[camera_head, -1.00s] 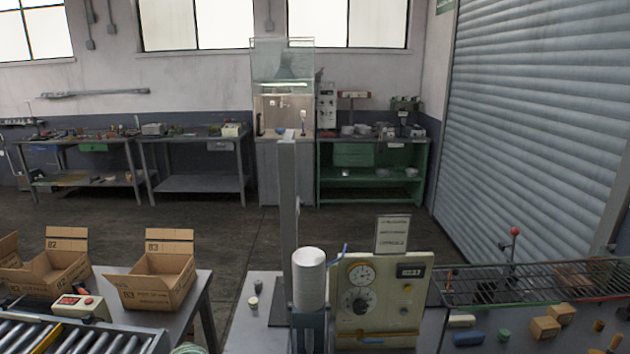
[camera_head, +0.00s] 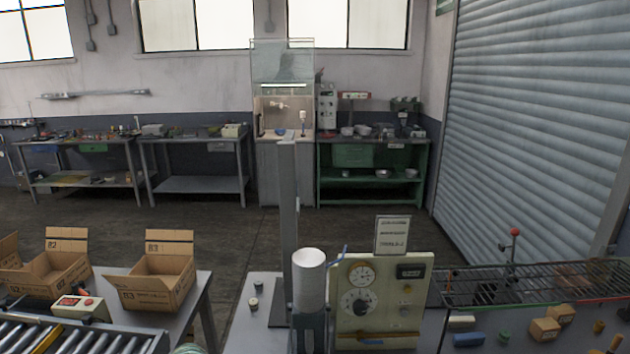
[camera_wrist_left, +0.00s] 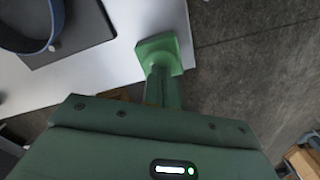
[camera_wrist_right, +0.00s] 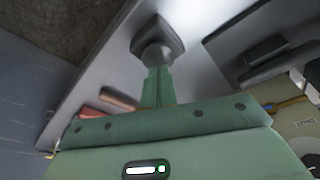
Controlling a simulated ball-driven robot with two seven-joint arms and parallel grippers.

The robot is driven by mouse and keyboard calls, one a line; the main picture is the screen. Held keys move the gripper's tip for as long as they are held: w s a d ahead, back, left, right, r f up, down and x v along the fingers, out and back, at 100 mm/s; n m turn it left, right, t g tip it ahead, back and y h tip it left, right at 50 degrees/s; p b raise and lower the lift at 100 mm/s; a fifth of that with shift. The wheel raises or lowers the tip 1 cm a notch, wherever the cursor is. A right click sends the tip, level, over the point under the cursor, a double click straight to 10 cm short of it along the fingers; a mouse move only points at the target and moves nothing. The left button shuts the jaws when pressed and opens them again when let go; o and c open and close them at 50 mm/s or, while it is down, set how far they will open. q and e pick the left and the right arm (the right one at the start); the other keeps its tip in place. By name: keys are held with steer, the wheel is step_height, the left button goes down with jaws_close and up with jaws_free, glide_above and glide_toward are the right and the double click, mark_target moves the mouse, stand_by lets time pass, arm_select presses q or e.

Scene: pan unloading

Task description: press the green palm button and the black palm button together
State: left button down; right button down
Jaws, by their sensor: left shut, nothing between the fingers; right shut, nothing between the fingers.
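The green palm button (camera_wrist_left: 158,50) shows in the left wrist view, at the edge of a pale tabletop. My left gripper (camera_wrist_left: 161,76) is shut and empty, its tips over the near side of the button. The black palm button (camera_wrist_right: 158,50) shows in the right wrist view as a dark round cap on a square base. My right gripper (camera_wrist_right: 157,72) is shut and empty, its tips just at the near side of the cap. I cannot tell whether either gripper touches its button.
A grey post (camera_head: 288,220), a white cylinder (camera_head: 309,280) and a cream gauge panel (camera_head: 382,300) stand at the front centre. A wire rack (camera_head: 530,282) and loose blocks are at the right. Open cartons (camera_head: 157,275) and a roller conveyor (camera_head: 80,335) are at the left.

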steer(key=shift+f, duration=0.55)
steer(key=shift+r, duration=0.25)
stand_by(0.4)
arm_select(q)
steer(key=shift+f, duration=0.25)
arm_select(e)
steer(key=shift+f, duration=0.2)
arm_select(q)
steer(key=shift+f, duration=0.25)
arm_select(e)
steer(key=shift+f, duration=0.3)
stand_by(0.5)
arm_select(q)
steer(key=shift+r, duration=0.15)
arm_select(e)
steer(key=shift+r, duration=0.15)
arm_select(q)
steer(key=shift+r, duration=0.2)
arm_select(e)
steer(key=shift+r, duration=0.25)
arm_select(q)
steer(key=shift+r, duration=0.2)
arm_select(e)
steer(key=shift+r, duration=0.15)
stand_by(1.3)
